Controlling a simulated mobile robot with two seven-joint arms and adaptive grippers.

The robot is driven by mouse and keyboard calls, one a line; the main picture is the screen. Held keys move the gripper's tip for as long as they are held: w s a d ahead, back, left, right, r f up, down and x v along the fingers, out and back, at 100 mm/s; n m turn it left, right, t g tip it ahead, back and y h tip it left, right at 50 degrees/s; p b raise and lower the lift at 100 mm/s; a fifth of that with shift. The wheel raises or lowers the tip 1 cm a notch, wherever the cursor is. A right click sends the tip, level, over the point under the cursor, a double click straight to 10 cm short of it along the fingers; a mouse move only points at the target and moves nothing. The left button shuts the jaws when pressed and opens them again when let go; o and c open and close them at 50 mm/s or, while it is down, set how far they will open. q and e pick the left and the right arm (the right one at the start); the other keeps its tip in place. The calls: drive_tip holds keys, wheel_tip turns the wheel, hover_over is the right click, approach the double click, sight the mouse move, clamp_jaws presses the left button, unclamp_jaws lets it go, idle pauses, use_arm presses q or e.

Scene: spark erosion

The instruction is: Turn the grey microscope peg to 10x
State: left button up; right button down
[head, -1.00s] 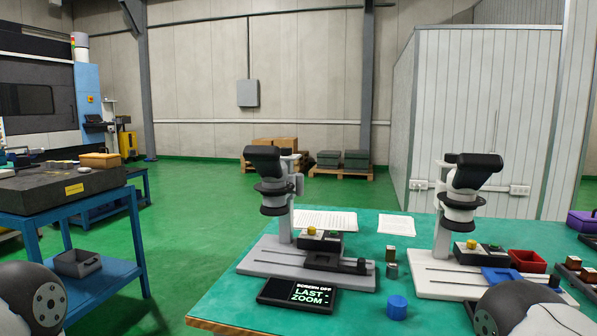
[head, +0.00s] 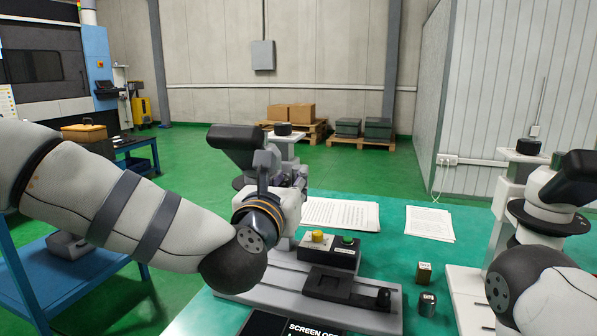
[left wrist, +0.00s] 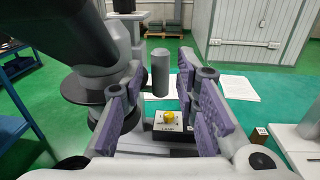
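The grey microscope (head: 238,145) stands on its grey base (head: 290,290) at the table's left, partly covered by my left arm. Its grey peg (left wrist: 160,76) shows as an upright round post in the left wrist view. My left gripper (head: 278,168) is at the microscope's side. In the left wrist view, the left gripper (left wrist: 158,82) is open, with purple-padded fingers on either side of the peg and visible gaps. In the head view I cannot make out the peg behind the gripper. My right gripper is out of view; only part of that arm shows.
A lamp box with a yellow knob (head: 318,236) stands on the base. A dark screen (head: 285,326) reads "SCREEN OFF", partly cut off. Papers (head: 340,213) lie behind. A brass block (head: 423,273) and a metal cylinder (head: 427,303) stand right; a second microscope (head: 545,210) is farther right.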

use_arm(q)
drive_tip(key=x, duration=0.7)
drive_tip(key=shift+f, duration=0.1)
clamp_jaws()
